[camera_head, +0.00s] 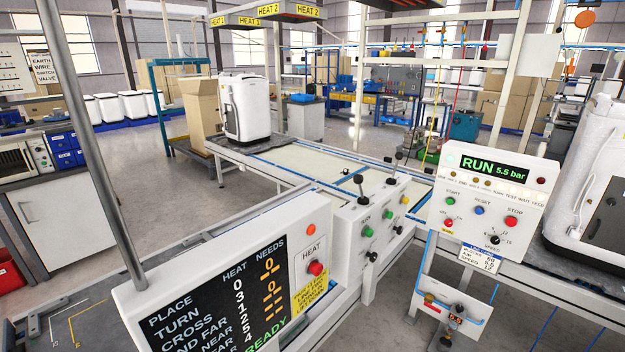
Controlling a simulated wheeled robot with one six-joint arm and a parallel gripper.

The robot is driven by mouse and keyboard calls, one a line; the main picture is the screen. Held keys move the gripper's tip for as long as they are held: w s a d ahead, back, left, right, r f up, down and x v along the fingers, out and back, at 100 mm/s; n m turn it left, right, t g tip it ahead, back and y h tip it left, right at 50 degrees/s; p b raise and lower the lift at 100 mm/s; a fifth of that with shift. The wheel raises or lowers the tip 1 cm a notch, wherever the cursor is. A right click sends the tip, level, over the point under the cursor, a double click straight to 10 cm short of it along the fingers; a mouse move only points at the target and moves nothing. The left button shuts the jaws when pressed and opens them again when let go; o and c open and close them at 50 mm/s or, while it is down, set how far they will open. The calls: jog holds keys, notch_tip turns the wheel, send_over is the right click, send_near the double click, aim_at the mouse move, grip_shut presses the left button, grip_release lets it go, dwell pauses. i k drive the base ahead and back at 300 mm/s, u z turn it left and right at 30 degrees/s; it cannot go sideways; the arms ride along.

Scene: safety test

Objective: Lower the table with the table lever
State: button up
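A white control box (346,232) stands in the middle, in front of a long low table (318,168) with a pale top and blue strips. A black-knobbed lever (361,186) rises from the box's top left. Another dark lever (395,167) rises at its right end. My gripper is not in view.
A display board (215,290) with a red HEAT button fills the front left. A RUN panel (491,205) reading 5.5 bar stands at right. White appliances stand on the table's far end (245,107) and at far right (600,190). Open floor (130,190) lies left.

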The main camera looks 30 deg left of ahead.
aim_at(358, 178)
jog(key=z, duration=0.45)
jog(key=i, duration=0.8)
jog(key=u, duration=3.05)
